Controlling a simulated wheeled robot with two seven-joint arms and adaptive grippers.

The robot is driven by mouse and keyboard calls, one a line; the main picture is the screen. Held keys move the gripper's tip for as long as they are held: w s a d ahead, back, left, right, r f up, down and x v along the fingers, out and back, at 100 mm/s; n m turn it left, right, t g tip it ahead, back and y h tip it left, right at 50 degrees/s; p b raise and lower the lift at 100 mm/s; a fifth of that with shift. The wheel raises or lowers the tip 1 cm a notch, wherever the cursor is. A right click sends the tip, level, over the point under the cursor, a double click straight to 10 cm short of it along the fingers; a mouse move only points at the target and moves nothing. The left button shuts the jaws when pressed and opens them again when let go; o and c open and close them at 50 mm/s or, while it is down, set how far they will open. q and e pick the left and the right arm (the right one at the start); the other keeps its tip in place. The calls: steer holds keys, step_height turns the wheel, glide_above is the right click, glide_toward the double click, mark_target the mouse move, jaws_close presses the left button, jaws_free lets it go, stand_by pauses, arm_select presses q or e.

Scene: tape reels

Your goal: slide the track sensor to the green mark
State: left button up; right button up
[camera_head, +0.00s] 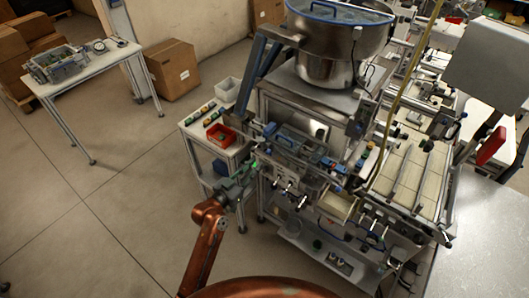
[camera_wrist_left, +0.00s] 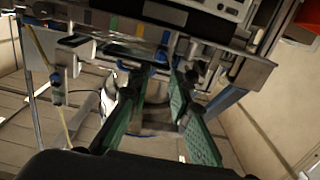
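My left gripper (camera_head: 246,171) is at the front left side of the machine, just below its front rail assembly (camera_head: 300,150). In the left wrist view its two green fingers (camera_wrist_left: 158,88) stand apart, pointing at the underside of the machine's front edge. A small blue part (camera_wrist_left: 162,54) shows just beyond the fingertips, with no clear contact; I cannot tell whether it is the track sensor. The track sensor is too small to single out in the head view. I cannot make out the green mark apart from the green fingers. My right gripper is not in view.
A steel bowl (camera_head: 335,50) tops the machine. Left of it, a small side table holds a red bin (camera_head: 221,135) and a white bin (camera_head: 228,89). A grey metal table (camera_head: 485,240) is at right. Floor at left is open, with a cardboard box (camera_head: 172,70) behind.

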mark_target(267, 152)
arm_select(q)
steer(key=p+x, duration=0.1)
steer(key=x, duration=0.6)
steer(key=shift+w+f, duration=0.1)
steer(key=shift+w, duration=0.05)
steer(key=shift+c, duration=0.5)
jaws_close()
